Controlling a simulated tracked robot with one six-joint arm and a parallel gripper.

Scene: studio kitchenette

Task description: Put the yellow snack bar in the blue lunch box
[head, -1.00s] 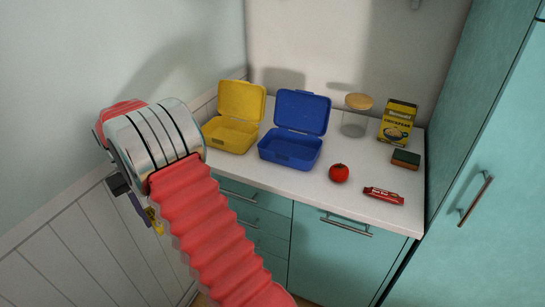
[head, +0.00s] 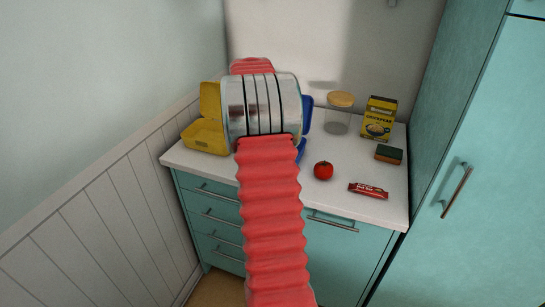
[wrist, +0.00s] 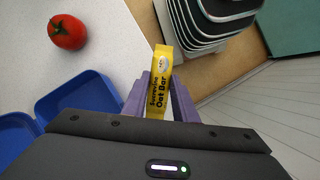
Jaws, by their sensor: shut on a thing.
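The yellow snack bar (wrist: 161,84) is held between the purple fingers of my gripper (wrist: 158,98) in the wrist view, its end sticking out past the fingertips. In the head view, my arm hides the gripper and the bar. The blue lunch box (head: 307,116) is on the counter, mostly hidden behind my arm, with only its right side showing. In the wrist view the open blue lunch box (wrist: 88,90) lies to the left of the bar, partly cut off by my gripper body. The bar appears beside the box, not over it.
An open yellow lunch box (head: 206,137) stands to the left. A tomato (head: 323,171), a red-wrapped bar (head: 368,191), a lidded jar (head: 339,115), a yellow carton (head: 379,118) and a sponge (head: 388,155) are to the right. A wall borders the counter's left.

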